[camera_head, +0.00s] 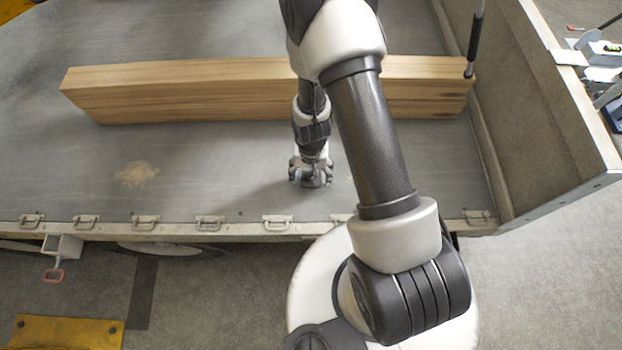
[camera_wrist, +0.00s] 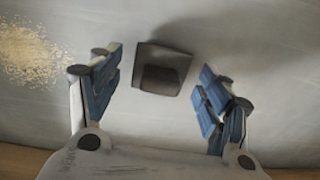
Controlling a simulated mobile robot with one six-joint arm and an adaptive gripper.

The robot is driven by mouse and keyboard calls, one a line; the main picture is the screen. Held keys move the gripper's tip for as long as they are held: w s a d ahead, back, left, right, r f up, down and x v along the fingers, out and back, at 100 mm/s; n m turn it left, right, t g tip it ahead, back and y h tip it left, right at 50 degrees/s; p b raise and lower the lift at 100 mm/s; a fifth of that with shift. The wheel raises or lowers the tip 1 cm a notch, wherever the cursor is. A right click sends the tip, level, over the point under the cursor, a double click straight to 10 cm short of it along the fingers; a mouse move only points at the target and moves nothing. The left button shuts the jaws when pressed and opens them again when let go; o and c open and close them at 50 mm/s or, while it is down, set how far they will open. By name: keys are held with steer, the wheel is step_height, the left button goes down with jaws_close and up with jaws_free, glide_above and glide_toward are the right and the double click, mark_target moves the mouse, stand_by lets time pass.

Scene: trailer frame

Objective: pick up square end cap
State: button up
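The square end cap (camera_wrist: 161,70) shows in the wrist view as a small dark grey square piece with a raised block. It lies on the grey trailer bed, near the top middle of that view. My gripper (camera_wrist: 162,88) is open, with one blue-padded finger on either side and the cap between and slightly beyond them. Neither finger visibly touches the cap. In the head view my gripper (camera_head: 311,178) points down close over the bed, in front of the wooden beams, and the cap is hidden there.
Stacked wooden beams (camera_head: 190,90) lie across the bed behind my gripper. A side wall (camera_head: 530,110) stands at the right. Latches (camera_head: 210,222) line the front edge. A sandy patch (camera_head: 137,174) marks the bed at left. The bed's left front is clear.

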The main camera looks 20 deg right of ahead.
steer(key=c, duration=1.2)
